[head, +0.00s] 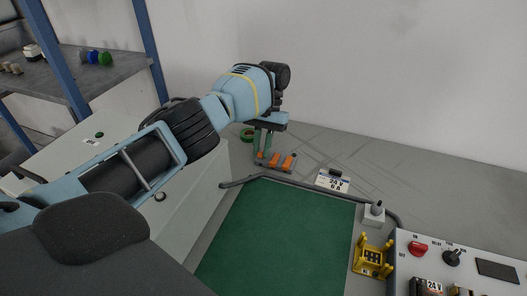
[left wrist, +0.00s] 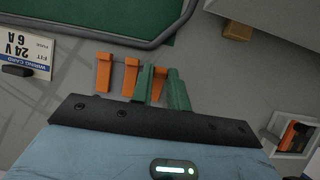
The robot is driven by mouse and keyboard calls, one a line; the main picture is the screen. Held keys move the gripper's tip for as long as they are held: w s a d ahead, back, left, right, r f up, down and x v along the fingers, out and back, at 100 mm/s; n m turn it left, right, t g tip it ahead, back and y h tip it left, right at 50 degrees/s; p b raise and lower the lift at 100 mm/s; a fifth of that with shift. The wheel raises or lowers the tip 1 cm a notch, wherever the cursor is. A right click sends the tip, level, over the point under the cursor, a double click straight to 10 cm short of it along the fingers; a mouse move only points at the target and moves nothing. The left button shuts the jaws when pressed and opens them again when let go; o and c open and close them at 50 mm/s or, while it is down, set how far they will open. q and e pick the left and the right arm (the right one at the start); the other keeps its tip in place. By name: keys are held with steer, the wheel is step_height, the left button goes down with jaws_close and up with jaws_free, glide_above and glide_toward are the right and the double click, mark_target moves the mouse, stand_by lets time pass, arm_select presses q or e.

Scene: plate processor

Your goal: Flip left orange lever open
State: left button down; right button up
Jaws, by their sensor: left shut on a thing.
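Three orange levers sit in a row on the grey surface behind the green mat: the left lever (head: 261,155), the middle lever (head: 274,159) and the right lever (head: 289,162). In the left wrist view the row is reversed, with the left lever (left wrist: 158,82) nearest the picture's right, then the middle lever (left wrist: 131,76) and the right lever (left wrist: 103,72). My left gripper (head: 262,150) reaches down over the left lever. Its green fingers (left wrist: 160,88) are shut on that lever, one on each side. The lever's lower part is hidden by the gripper. My right gripper is out of view.
A white label card (head: 332,182) lies right of the levers. A dark rail (head: 300,187) edges the green mat (head: 280,235). A yellow part (head: 372,258) and a control box (head: 455,262) stand at the right.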

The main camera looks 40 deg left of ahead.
arm_select(q)
steer(key=shift+w+g+b, duration=0.2)
steer(key=shift+g+b, duration=0.1)
steer(key=shift+b, duration=0.1)
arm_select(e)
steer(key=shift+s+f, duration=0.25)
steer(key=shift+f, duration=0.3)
arm_select(q)
steer(key=shift+a+r, duration=0.1)
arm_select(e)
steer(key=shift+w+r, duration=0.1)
arm_select(q)
steer(key=c, duration=1.6)
jaws_free()
steer(key=shift+c, duration=0.2)
steer(key=shift+r, duration=0.1)
